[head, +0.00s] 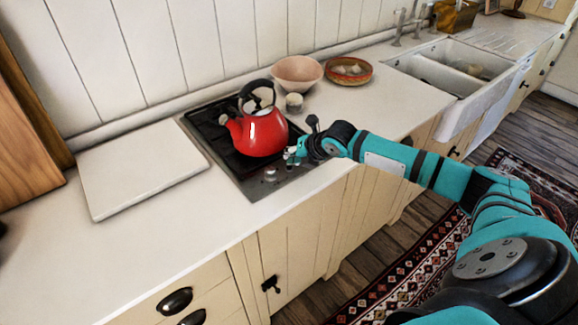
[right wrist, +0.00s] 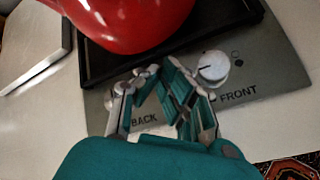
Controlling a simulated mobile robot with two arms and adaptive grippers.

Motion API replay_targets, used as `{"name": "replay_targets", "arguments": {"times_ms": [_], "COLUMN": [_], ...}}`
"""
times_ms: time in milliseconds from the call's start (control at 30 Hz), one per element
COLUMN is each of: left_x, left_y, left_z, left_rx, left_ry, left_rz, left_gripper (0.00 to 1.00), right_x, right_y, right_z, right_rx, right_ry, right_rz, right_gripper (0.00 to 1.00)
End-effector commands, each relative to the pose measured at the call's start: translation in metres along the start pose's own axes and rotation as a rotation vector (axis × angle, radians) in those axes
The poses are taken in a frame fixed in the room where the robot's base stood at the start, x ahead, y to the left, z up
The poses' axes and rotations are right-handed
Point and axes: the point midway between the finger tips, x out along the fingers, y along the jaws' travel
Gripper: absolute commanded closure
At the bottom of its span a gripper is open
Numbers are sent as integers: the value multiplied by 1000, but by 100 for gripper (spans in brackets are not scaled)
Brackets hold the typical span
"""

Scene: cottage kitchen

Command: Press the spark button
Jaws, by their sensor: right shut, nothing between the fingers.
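The hob (head: 258,188) is a dark cooktop set in the white counter, with a grey control strip (right wrist: 272,72) that shows in the right wrist view. A round silver knob (head: 270,174) sits on its front part; a knob (right wrist: 213,66) shows beside the "FRONT" lettering in the right wrist view. My right gripper (head: 290,156) is shut and empty, low over the strip at the hob's right side. It also shows in the right wrist view (right wrist: 160,70). Contact cannot be told. My left gripper is out of view.
A red kettle (head: 262,134) stands on the hob, close to my right gripper. A small pale jar (head: 294,104), a pink bowl (head: 297,74) and a patterned dish (head: 348,71) stand behind. A white board (head: 142,168) lies left of the hob. The front-left counter is clear.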

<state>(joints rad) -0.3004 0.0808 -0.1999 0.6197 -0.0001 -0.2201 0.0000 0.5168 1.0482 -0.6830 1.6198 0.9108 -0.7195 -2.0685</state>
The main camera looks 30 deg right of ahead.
Motion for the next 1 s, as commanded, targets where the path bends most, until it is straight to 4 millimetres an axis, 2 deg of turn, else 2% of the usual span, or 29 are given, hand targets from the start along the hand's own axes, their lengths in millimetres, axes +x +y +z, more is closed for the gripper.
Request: {"name": "replay_targets", "arguments": {"times_ms": [1000], "left_x": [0], "left_y": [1], "left_z": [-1], "left_rx": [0], "left_ry": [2], "left_rz": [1], "left_gripper": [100], "right_x": [6], "right_y": [-5], "right_z": [-5], "right_rx": [0], "right_ry": [0], "right_rz": [-1], "right_gripper": [100]}}
